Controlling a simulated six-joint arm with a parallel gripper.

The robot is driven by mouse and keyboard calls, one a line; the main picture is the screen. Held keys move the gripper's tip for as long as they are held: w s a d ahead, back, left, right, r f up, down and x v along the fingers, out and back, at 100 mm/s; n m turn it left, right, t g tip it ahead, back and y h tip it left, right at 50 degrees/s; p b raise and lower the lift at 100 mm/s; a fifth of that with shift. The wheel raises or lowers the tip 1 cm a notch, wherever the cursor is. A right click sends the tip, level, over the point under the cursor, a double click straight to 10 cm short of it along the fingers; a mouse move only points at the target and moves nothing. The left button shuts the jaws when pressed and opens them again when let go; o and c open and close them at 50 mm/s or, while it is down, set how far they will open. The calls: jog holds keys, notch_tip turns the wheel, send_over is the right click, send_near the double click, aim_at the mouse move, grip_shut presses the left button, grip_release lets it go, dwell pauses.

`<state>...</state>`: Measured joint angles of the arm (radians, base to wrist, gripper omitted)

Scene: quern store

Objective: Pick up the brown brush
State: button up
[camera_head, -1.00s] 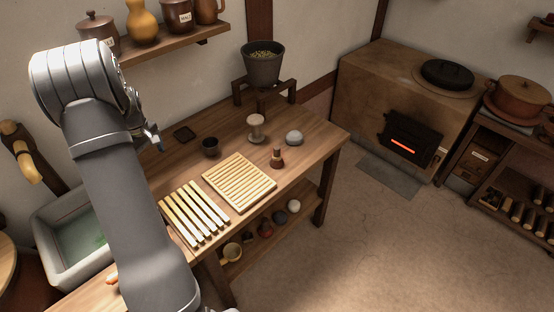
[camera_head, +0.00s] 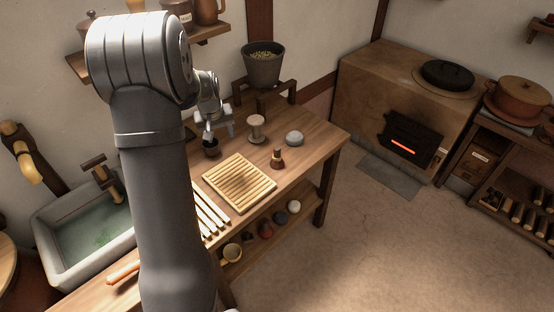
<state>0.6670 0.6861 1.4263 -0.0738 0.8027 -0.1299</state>
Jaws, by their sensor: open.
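A small brown brush (camera_head: 277,159), with a narrow upright handle and a wider base, stands on the wooden table (camera_head: 312,142) just right of the slatted board. My gripper (camera_head: 219,134) is open and empty, pointing down above the back of the table. It is left of the brush and apart from it, close over or in front of a small dark cup (camera_head: 211,153). The gap between the fingertips and the cup is hard to judge.
A slatted board (camera_head: 240,183) lies left of the brush. A wooden spool (camera_head: 256,128) and a grey stone (camera_head: 294,138) stand behind it. A dark hopper (camera_head: 262,63) stands on the back of the table. My arm hides part of the table's left side.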

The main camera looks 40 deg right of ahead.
aim_at(277, 149)
jog(key=s+d+r+m+h, duration=0.25)
jog(key=s+d+m, duration=0.45)
jog(key=s+d, duration=0.4)
jog(key=shift+y, duration=0.25)
jog(key=x, duration=1)
jog(key=shift+s+f, duration=0.25)
jog(key=shift+f, duration=0.1)
jog(key=shift+s+x, duration=0.2)
jog(key=shift+x, duration=2.95)
jog(key=shift+d, duration=0.1)
jog(key=shift+r, duration=0.1)
jog(key=c, duration=1)
